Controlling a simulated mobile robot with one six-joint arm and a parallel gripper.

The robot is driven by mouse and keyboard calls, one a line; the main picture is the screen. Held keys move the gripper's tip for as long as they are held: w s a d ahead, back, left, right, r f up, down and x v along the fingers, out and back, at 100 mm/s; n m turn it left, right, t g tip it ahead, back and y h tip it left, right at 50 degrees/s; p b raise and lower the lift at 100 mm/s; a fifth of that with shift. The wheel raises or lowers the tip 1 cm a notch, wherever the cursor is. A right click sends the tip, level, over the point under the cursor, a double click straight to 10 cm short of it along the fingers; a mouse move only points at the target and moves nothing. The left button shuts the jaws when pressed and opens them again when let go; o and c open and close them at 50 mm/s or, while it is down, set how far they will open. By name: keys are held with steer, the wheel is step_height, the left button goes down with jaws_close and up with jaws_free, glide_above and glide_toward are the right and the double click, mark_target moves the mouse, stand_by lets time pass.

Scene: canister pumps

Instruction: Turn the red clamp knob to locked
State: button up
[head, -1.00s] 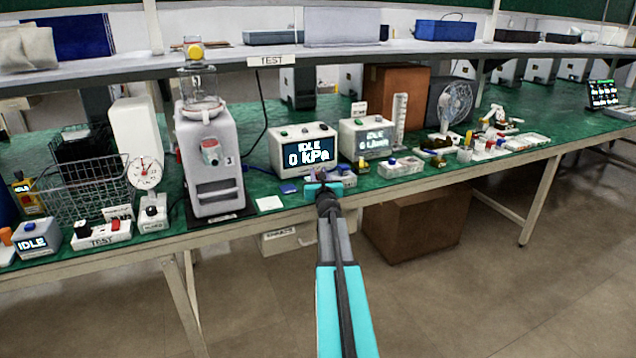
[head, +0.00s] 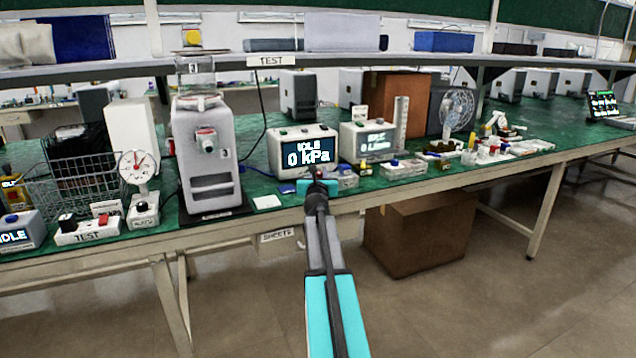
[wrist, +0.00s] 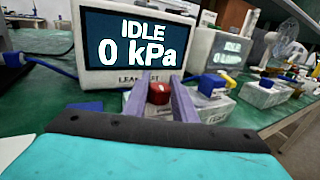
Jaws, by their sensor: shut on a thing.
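The red clamp knob (wrist: 158,92) sits on a small pale fixture in front of the leak tester in the wrist view. My gripper (wrist: 160,95) has its two purple fingers on either side of the knob, shut on it. In the head view my gripper (head: 318,180) is at the front edge of the green bench, below the leak tester (head: 303,154). Its display reads IDLE and 0 kPa. The knob is mostly hidden there by my gripper. I cannot tell a locked mark on it.
A second boxy instrument (head: 368,141) and small fixtures with blue caps (head: 394,163) stand to the right. A tall grey canister pump (head: 205,165) stands to the left. A white card (head: 267,202) lies on the bench. A cardboard box (head: 420,235) is under the bench.

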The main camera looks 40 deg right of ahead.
steer(key=shift+w+a+f+m+g+h+b, duration=0.1)
steer(key=shift+m+g+h+b, duration=0.2)
steer(key=shift+b, duration=0.75)
steer(key=shift+s+a+f+m+g+h+b, duration=0.15)
steer(key=shift+m+g+h+b, duration=0.15)
steer(key=shift+b, duration=0.7)
steer(key=shift+w+d+f+m+g+h+b, duration=0.1)
steer(key=shift+w+m+g+h+b, duration=0.15)
steer(key=shift+b, duration=0.8)
steer(key=shift+m+g+h+b, duration=0.75)
steer(key=shift+m+g+b, duration=0.2)
steer(key=shift+g+b, duration=0.5)
steer(key=shift+r+g, duration=0.1)
steer(key=shift+g, duration=0.2)
steer(key=m+g, duration=0.2)
steer(key=m+g+h, duration=0.1)
steer(key=g, duration=0.2)
steer(key=shift+w+r+m+h+p, duration=0.1)
steer(key=shift+r+m+h+p, duration=0.05)
steer(key=shift+m+h+p, duration=0.2)
steer(key=shift+m+g+p, duration=0.5)
steer(key=shift+m+g, duration=1.05)
steer(key=shift+g, duration=0.85)
steer(key=shift+s+m+g, duration=0.2)
steer(key=shift+m+g, duration=0.1)
steer(key=o, duration=1)
steer(key=shift+o, duration=0.2)
